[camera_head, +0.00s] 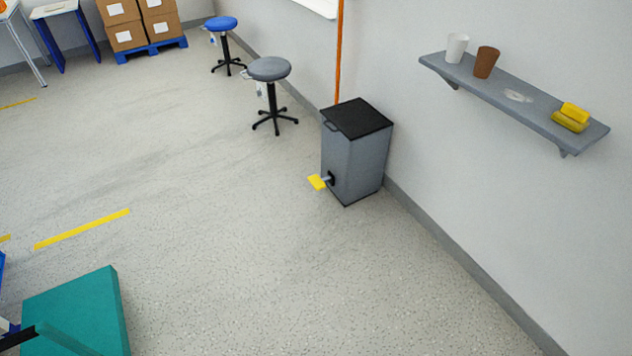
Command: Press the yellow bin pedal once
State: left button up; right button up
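The yellow bin pedal (317,182) sticks out low on the left side of a grey bin (352,160), just above the floor. The bin stands upright against the wall. Its black lid (357,118) is shut. Neither of my grippers shows in the head view, so nothing of mine is seen near the pedal.
A grey stool (269,70) and a blue stool (222,25) stand behind the bin along the wall. A grey shelf (535,110) with cups and yellow items is on the right wall. A teal block (85,305) is at the lower left. The floor before the pedal is clear.

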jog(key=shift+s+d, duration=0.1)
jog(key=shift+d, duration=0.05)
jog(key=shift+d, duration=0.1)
